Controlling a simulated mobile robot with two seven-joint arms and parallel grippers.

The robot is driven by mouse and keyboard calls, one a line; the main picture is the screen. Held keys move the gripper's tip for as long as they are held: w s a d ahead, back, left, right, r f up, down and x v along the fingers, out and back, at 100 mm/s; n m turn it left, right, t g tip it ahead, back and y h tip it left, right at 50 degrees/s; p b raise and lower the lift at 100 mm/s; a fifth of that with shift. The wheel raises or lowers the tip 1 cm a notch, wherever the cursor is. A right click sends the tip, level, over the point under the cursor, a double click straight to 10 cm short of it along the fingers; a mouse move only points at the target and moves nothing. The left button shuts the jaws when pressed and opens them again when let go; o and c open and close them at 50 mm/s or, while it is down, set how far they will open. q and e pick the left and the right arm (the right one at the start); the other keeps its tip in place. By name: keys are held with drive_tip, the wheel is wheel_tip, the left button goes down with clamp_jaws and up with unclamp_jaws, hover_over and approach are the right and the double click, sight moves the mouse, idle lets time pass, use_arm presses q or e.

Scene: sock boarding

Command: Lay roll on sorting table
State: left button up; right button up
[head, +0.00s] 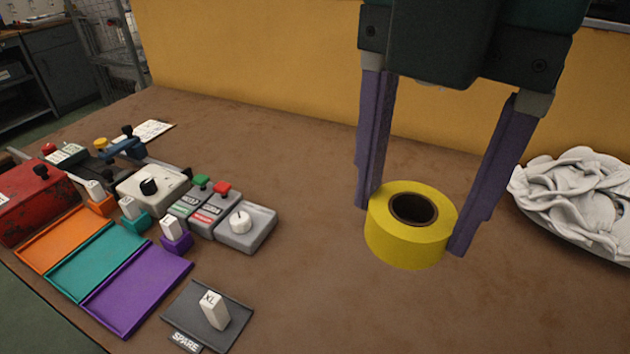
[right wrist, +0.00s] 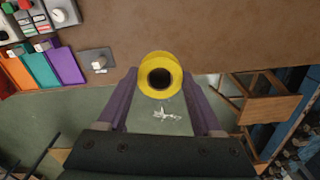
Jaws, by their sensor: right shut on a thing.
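A yellow roll (head: 405,245) with a dark round core is held upright between the two purple fingers of my right gripper (head: 412,218), which is shut on it. The roll also shows in the right wrist view (right wrist: 160,62), between the fingertips of the right gripper (right wrist: 160,82). In the head view the roll appears over the brown sorting table (head: 310,230); I cannot tell whether its underside touches the top. In the right wrist view it overlaps the table's edge. My left gripper is not in view.
Orange (head: 64,238), teal (head: 95,262) and purple (head: 138,288) trays lie at the table's left. A SPARE tray (head: 235,325) holds an XL block (head: 213,309). Grey control boxes (head: 247,228) stand behind. A pile of white socks (head: 575,195) sits at right. The table's middle is clear.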

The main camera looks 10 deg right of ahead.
sight(403, 205)
drive_tip(key=f, duration=0.1)
drive_tip(key=f+n+b, duration=0.2)
drive_tip(key=shift+w+a+f, duration=0.2)
drive_tip(key=shift+a+f, duration=0.05)
drive_tip(key=shift+f, duration=0.05)
wheel_tip(403, 205, down, 14)
drive_tip(key=b, duration=0.3)
use_arm(q)
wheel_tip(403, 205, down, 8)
drive_tip(key=b, duration=0.1)
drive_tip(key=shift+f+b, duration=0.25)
drive_tip(key=shift+b, duration=0.05)
use_arm(e)
drive_tip(key=shift+f, duration=2.75)
